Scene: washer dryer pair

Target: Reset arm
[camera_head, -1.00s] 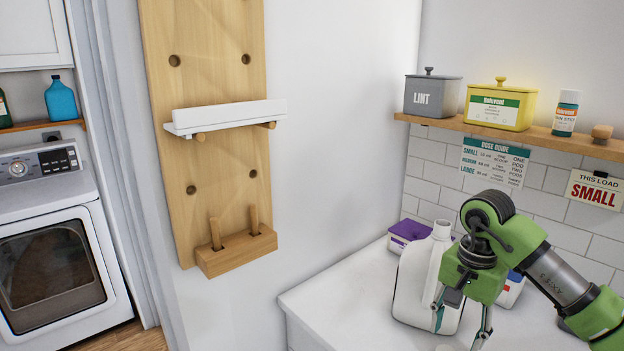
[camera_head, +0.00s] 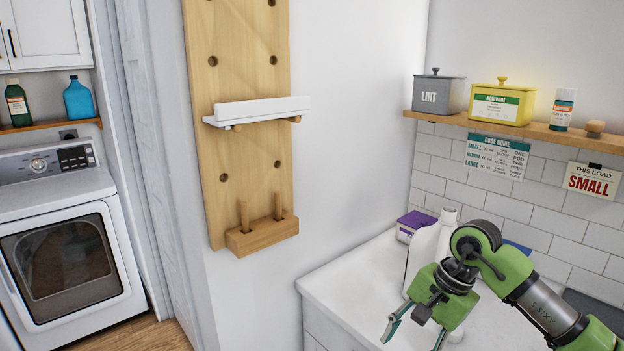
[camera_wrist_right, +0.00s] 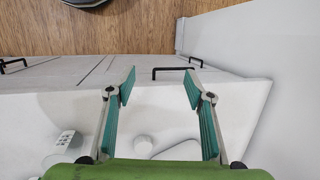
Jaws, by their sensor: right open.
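My right arm comes in from the lower right of the head view. Its right gripper (camera_head: 416,333) is open and empty near the front edge of the white counter (camera_head: 350,275). In the right wrist view the two teal fingers (camera_wrist_right: 158,92) are spread apart with nothing between their tips. A white jug (camera_head: 421,250) stands on the counter behind the gripper and is partly hidden by it. My left gripper is not in view.
A purple-lidded box (camera_head: 414,226) stands at the counter's back. Above it, a wooden shelf (camera_head: 470,122) holds a grey LINT bin (camera_head: 438,97), a yellow tin (camera_head: 500,105) and a bottle (camera_head: 563,110). A wooden pegboard (camera_head: 235,165) hangs on the wall. A washer-type machine (camera_head: 65,245) stands left.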

